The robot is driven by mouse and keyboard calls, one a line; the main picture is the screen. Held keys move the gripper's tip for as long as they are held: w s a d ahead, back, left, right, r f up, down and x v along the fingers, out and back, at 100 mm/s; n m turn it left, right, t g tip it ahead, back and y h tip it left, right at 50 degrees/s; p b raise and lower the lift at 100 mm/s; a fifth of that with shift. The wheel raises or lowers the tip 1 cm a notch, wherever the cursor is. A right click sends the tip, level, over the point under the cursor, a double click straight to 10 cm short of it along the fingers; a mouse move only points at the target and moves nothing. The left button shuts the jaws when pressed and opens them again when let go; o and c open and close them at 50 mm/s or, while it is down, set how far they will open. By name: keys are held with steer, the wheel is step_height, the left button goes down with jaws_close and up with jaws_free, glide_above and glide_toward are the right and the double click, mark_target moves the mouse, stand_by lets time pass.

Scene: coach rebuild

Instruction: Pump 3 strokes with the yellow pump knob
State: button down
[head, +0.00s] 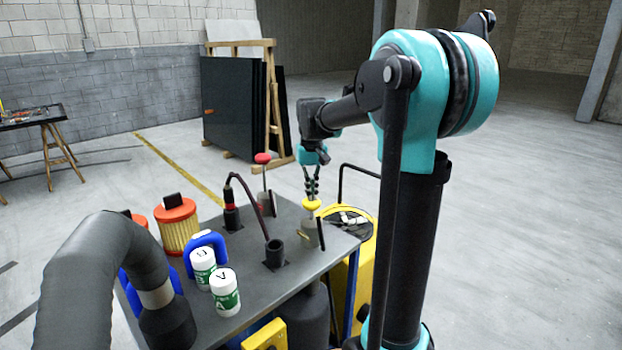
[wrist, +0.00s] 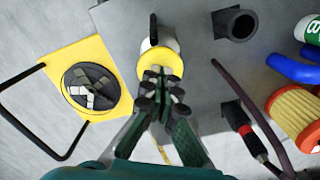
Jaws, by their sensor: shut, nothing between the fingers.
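The yellow pump knob (head: 311,205) sits on top of a pump body (head: 309,232) near the right edge of the dark cart top. My gripper (head: 312,184) points down just above the knob, with its fingers closed together and nothing between them. In the wrist view the yellow knob (wrist: 160,60) is a round disc, and my fingertips (wrist: 160,84) cover its near part. I cannot tell whether the fingertips touch the knob.
A red knob (head: 262,158) on a rod stands behind the yellow one. A black socket (head: 275,253), a dark hose with a red part (head: 229,200), white bottles (head: 225,292) and an orange-capped filter (head: 178,228) stand on the cart top (head: 262,296). Open floor lies right.

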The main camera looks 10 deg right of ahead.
steer(key=shift+f, duration=1.15)
steer(key=shift+r, duration=0.1)
step_height(320, 180, up, 12)
stand_by(0.5)
stand_by(0.6)
steer(key=shift+r, duration=2.85)
